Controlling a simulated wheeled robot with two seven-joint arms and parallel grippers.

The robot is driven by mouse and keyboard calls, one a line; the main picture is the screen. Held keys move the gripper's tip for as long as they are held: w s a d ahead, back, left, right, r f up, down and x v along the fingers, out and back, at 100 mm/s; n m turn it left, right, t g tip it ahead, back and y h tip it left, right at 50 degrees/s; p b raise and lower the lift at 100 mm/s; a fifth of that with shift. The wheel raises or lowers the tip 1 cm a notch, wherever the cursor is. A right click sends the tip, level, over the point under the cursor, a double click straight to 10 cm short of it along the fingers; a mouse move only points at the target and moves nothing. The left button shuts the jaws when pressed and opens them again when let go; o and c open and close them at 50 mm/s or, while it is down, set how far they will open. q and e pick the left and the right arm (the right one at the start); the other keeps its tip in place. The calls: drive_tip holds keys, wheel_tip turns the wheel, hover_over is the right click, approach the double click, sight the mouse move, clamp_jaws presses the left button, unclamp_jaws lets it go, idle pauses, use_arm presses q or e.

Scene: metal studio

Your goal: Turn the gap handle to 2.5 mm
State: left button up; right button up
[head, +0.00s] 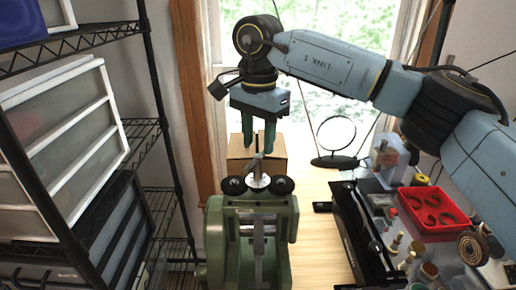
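The green rolling mill (247,237) stands upright at the lower centre of the head view, with two dark round gears on top. Its grey metal gap handle (257,168) rises between the gears, with a thin bar pointing up. My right gripper (258,149) points straight down just above the handle. Its two green fingers are apart, with a visible space between them, near the top of the bar. I cannot tell whether either finger touches the bar. No gap reading is legible. My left gripper is not in view.
A cardboard box (238,152) stands behind the mill on the wooden bench (312,222). A round ring stand (335,160) is at the back. A red tray (433,208) and several small tools and jars crowd the right. Black wire shelving (165,190) stands close on the left.

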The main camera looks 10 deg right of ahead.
wheel_tip(320, 180, up, 10)
drive_tip(key=shift+r, duration=0.25)
drive_tip(key=shift+s, duration=0.1)
